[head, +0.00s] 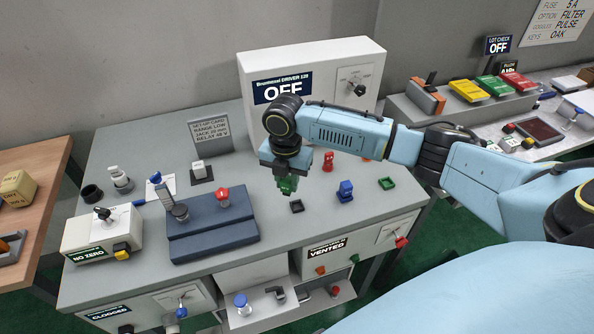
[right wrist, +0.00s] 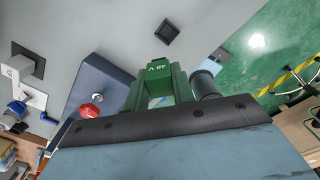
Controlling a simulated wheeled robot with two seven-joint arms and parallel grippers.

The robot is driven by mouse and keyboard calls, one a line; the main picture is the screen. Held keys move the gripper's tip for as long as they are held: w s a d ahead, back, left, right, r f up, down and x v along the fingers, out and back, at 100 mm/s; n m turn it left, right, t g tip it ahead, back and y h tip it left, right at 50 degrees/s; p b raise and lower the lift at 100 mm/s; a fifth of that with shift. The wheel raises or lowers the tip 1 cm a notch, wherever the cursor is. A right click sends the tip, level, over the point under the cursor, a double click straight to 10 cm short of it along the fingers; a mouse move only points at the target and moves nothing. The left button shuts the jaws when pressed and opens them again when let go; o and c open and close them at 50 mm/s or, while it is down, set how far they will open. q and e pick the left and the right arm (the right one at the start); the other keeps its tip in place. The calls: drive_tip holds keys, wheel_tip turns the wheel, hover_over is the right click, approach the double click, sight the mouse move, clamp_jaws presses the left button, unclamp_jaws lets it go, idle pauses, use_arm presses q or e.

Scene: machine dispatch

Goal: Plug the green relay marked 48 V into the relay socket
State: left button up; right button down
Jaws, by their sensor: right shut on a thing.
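My right gripper (head: 287,188) points down over the bench and is shut on the green relay (head: 288,183). In the right wrist view the relay (right wrist: 158,72) shows a white "48 V" mark. A dark square socket (head: 297,206), which looks like the relay socket, lies on the bench just right of and below the gripper in the head view. It also shows in the right wrist view (right wrist: 167,31), apart from the relay. The relay's underside is hidden. My left gripper is not in view.
A blue relay-like block (head: 345,191), a red one (head: 328,161) and an empty green frame (head: 387,184) are to the right. A dark blue fixture (head: 213,222) with a red knob (head: 222,197) is at left. The driver box (head: 308,80) reads "OFF" behind.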

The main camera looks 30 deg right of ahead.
drive_tip(key=n, duration=0.2)
drive_tip(key=d+n+p, duration=0.1)
drive_tip(key=shift+d+f+n, duration=0.15)
drive_tip(key=shift+d+n, duration=0.05)
drive_tip(key=shift+n, duration=0.2)
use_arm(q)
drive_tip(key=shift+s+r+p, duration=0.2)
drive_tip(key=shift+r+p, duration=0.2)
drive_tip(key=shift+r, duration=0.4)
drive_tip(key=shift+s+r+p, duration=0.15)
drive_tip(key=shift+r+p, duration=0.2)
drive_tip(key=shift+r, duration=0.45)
use_arm(e)
drive_tip(key=shift+d+f+n, duration=0.25)
drive_tip(key=shift+d+n, duration=0.1)
drive_tip(key=shift+n, duration=0.65)
drive_tip(key=shift+d+f+n, duration=0.25)
drive_tip(key=shift+d+n, duration=0.1)
drive_tip(key=shift+n, duration=0.65)
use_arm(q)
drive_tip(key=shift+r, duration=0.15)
